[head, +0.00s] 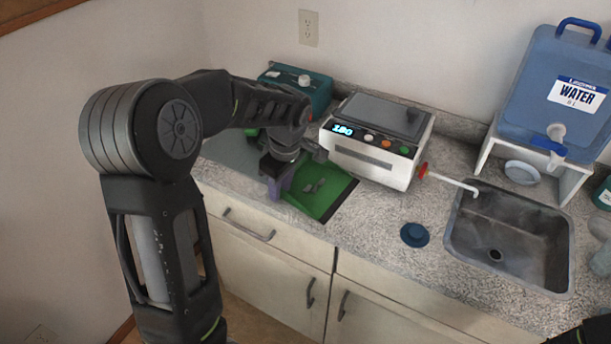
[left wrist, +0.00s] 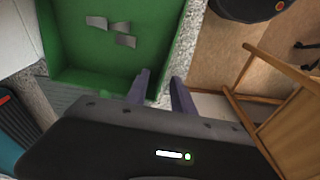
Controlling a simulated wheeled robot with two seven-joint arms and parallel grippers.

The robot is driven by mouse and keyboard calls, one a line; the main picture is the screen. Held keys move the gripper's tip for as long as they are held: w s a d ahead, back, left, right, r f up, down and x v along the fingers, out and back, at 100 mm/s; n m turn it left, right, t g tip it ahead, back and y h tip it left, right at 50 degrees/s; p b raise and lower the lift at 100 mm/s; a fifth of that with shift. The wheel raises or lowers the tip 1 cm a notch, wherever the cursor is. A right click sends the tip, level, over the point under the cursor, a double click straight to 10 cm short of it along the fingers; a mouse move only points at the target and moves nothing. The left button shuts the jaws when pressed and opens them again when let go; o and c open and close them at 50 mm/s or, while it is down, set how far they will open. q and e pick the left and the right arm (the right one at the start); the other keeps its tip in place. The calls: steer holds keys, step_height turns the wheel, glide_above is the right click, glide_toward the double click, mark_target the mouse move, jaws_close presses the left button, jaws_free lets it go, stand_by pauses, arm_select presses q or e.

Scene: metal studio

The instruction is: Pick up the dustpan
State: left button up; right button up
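The dustpan is a green, shallow tray (head: 322,201) lying on the counter near its front edge, partly hidden by my left arm. Several small grey pieces (head: 315,186) lie in it. In the left wrist view the dustpan (left wrist: 85,65) fills the upper left, with the grey pieces (left wrist: 122,30) inside. My left gripper (head: 278,182) is at the left part of the dustpan. Its two purple fingers (left wrist: 161,92) stand apart in the left wrist view, one on each side of the dustpan's wall, with a gap between them. My right gripper is out of view.
A white device with a lit display (head: 375,140) stands behind the dustpan, with a teal box (head: 310,90) to its left. A sink (head: 510,238), a dark blue round stopper (head: 414,235) and a water container (head: 562,95) are to the right. A wooden chair (left wrist: 275,105) stands on the floor.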

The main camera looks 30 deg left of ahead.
arm_select(q)
steer(key=shift+f, duration=0.1)
steer(key=shift+c, duration=0.4)
jaws_close()
stand_by(1.4)
